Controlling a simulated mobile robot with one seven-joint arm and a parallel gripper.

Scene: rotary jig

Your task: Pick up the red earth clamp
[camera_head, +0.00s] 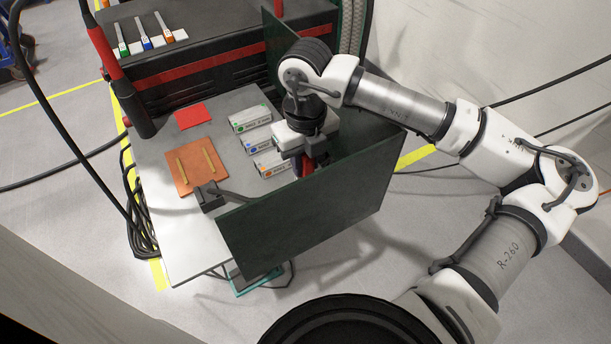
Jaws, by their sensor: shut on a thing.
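The red earth clamp (307,165) shows as a small red piece between the fingers of my gripper (305,167). My gripper points down over the right part of the grey table, just behind the dark green screen. It is shut on the clamp. The screen's top edge and the gripper itself hide much of the clamp. I cannot tell whether the clamp touches the table.
Several small labelled boxes (249,119) stand left of my gripper. A copper-coloured plate (197,166) and a red square (192,116) lie on the table (160,215). The green screen (310,215) stands along the front and right. A red-banded machine (205,65) stands behind.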

